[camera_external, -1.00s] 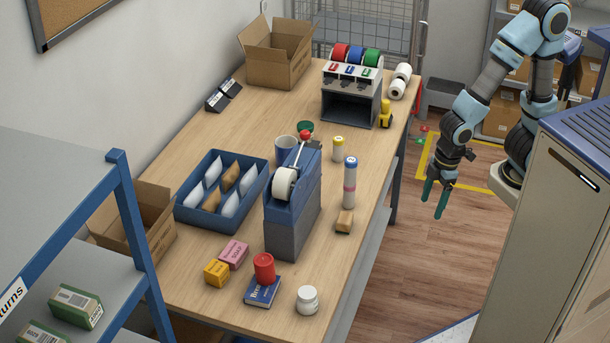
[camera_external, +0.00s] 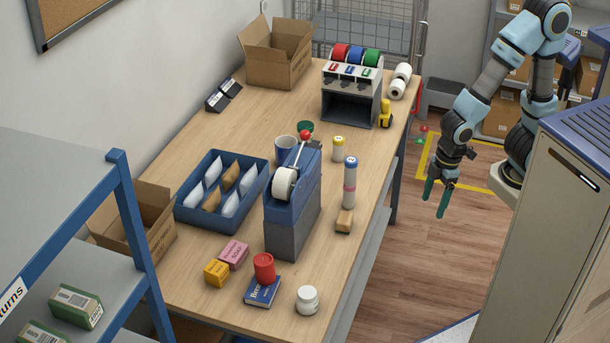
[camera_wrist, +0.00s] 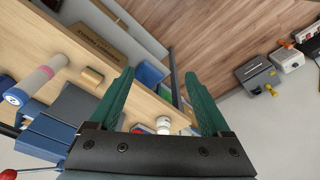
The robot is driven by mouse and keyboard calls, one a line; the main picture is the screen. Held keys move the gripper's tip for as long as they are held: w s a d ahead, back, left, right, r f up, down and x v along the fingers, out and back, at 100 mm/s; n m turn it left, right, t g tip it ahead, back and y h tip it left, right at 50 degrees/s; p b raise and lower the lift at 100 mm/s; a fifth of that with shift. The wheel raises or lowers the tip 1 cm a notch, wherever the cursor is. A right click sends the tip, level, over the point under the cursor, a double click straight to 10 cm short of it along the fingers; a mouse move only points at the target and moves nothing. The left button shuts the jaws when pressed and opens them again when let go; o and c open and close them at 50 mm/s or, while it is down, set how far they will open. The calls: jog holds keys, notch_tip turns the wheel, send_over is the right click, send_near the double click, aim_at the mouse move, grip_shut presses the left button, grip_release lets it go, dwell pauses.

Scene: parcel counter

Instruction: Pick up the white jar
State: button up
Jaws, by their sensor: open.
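The white jar (camera_external: 307,300) stands upright near the front right corner of the wooden counter, to the right of a blue book (camera_external: 262,291) with a red jar or can (camera_external: 264,268) at its back edge. In the wrist view the white jar (camera_wrist: 163,124) shows small between the green fingers, some way beyond them. My gripper (camera_external: 436,198) is open and empty. It hangs over the floor to the right of the counter, well apart from the jar. In the wrist view both fingers of my gripper (camera_wrist: 160,95) are spread wide.
A tape dispenser on a grey block (camera_external: 292,215) stands mid-counter. A white and pink bottle (camera_external: 349,185) and a small wooden block (camera_external: 344,221) are near the right edge. Yellow (camera_external: 216,272) and pink (camera_external: 234,254) boxes lie left of the book. Bare wood lies behind the white jar.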

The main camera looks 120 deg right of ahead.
jog(key=shift+o, duration=0.8)
